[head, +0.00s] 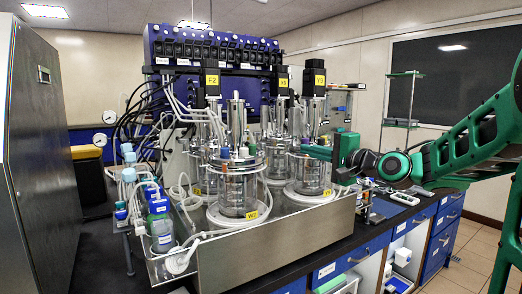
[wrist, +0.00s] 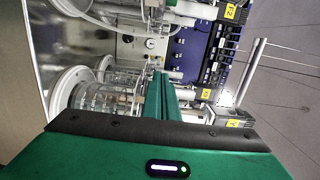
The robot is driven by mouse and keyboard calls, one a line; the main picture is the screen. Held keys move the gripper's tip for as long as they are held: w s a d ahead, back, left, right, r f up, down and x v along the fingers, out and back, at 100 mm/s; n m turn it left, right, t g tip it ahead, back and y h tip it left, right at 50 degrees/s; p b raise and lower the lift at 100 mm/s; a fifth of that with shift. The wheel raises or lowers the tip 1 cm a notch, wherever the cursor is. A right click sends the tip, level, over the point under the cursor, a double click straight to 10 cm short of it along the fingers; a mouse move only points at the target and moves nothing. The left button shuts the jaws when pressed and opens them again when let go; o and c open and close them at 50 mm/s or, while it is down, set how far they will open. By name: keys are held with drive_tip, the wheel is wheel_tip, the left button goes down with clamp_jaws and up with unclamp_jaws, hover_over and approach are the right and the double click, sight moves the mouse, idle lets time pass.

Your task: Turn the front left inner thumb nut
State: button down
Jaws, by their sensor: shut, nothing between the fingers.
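Several glass bioreactor vessels with metal lids stand in a steel tray (head: 275,243). The front left vessel (head: 238,187) has a crowded lid (head: 237,158) with tubes and coloured caps. Its thumb nuts are too small to tell apart. A second front vessel (head: 311,176) stands to its right. My gripper (head: 304,151) reaches in from the right at lid height, its fingers pointing left near the right vessel's top. The fingers are shut and empty. In the wrist view, turned sideways, my gripper (wrist: 159,76) lies in front of a vessel (wrist: 95,92) and hides part of it. Contact is unclear.
A blue control unit (head: 215,48) stands behind, with labelled motors above the vessels. Loose tubing and bottles (head: 160,225) crowd the tray's left end. A steel cabinet (head: 38,150) is at far left. Small items lie on the dark bench right of the tray.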

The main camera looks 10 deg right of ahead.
sight(262, 145)
drive_tip(key=w+a, duration=0.8)
drive_tip(key=shift+w+a, duration=0.3)
idle(0.3)
